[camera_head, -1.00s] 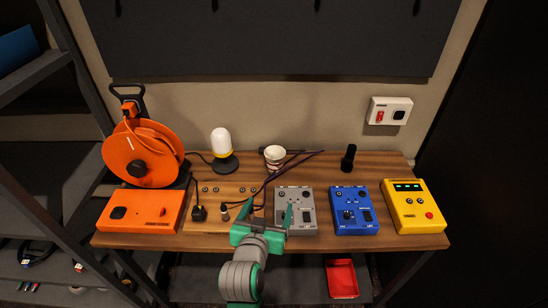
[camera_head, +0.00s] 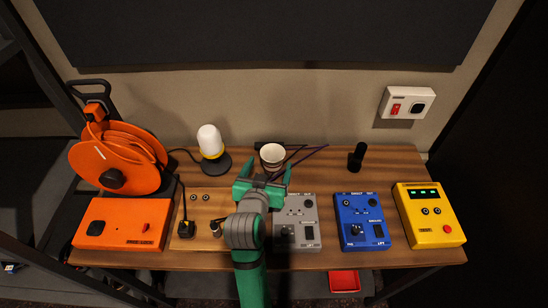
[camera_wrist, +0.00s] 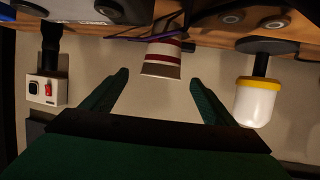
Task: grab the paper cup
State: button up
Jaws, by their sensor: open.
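The paper cup (camera_head: 272,156) is white with dark red bands and stands at the back of the wooden desk, near the wall. In the wrist view the cup (camera_wrist: 162,62) appears ahead, between the two fingertips and a little beyond them. My gripper (camera_head: 264,170) is green, open and empty, just in front of the cup on the desk's near side. Its fingers show spread apart in the wrist view (camera_wrist: 158,80). The cup is not touched by either finger, as far as I can see.
A white and yellow lamp (camera_head: 210,143) stands left of the cup. Dark cables (camera_head: 301,150) run beside it. An orange cable reel (camera_head: 118,155) is at left. Grey (camera_head: 296,222), blue (camera_head: 362,220) and yellow (camera_head: 429,213) boxes line the right. A black cylinder (camera_head: 356,157) stands at back right.

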aim_at(275, 152)
jog(key=shift+x, duration=1.15)
jog(key=shift+f+x, duration=0.25)
jog(key=shift+x, duration=1.1)
jog(key=shift+f+x, duration=0.3)
jog(key=shift+x, duration=1.05)
jog(key=shift+s+a, duration=0.1)
jog(key=shift+s, duration=0.05)
jog(key=c, duration=1.1)
